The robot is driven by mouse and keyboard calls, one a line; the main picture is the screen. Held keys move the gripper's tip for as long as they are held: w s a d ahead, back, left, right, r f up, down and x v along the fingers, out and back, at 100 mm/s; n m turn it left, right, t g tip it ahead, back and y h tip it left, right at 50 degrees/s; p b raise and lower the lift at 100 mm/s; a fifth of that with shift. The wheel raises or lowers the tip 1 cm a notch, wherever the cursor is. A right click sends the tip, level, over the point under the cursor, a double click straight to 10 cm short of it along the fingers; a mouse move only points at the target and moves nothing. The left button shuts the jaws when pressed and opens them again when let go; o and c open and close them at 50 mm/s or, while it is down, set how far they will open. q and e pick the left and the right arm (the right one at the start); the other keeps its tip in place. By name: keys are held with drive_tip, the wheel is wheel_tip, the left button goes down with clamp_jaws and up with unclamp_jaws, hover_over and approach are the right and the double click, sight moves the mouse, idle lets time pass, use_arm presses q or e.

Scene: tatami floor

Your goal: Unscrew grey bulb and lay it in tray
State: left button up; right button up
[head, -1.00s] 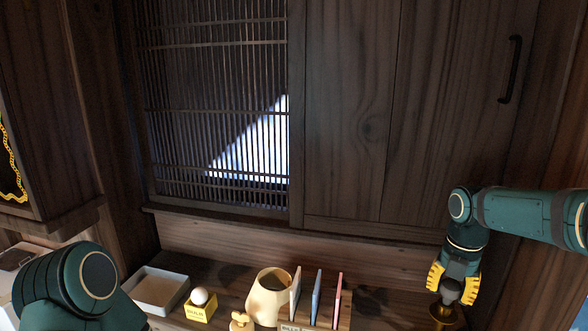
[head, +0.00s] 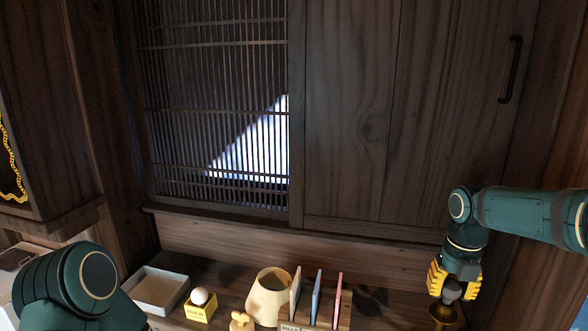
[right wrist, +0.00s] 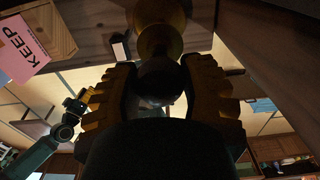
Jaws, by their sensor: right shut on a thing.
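The grey bulb (head: 452,291) stands upright in a brass lamp base (head: 443,314) at the lower right of the head view. My right gripper (head: 454,284) points down with its yellow fingers shut around the bulb. In the right wrist view the dark, round bulb (right wrist: 158,82) sits between both fingers, against the brass socket (right wrist: 160,42). I cannot tell how far its thread is in the socket. The pale tray (head: 160,288) lies empty at the left of the shelf. My left arm shows at the lower left, but its gripper is out of view.
Between tray and lamp stand a yellow box (head: 201,307) with a white bulb (head: 199,296), a cream lampshade (head: 269,295), a small yellow item (head: 241,321) and a rack with several upright cards (head: 317,297). A wooden cabinet (head: 400,120) rises behind.

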drive_tip(key=shift+n, duration=0.6)
drive_tip(key=shift+r, duration=0.15)
drive_tip(key=shift+r+p, duration=2.4)
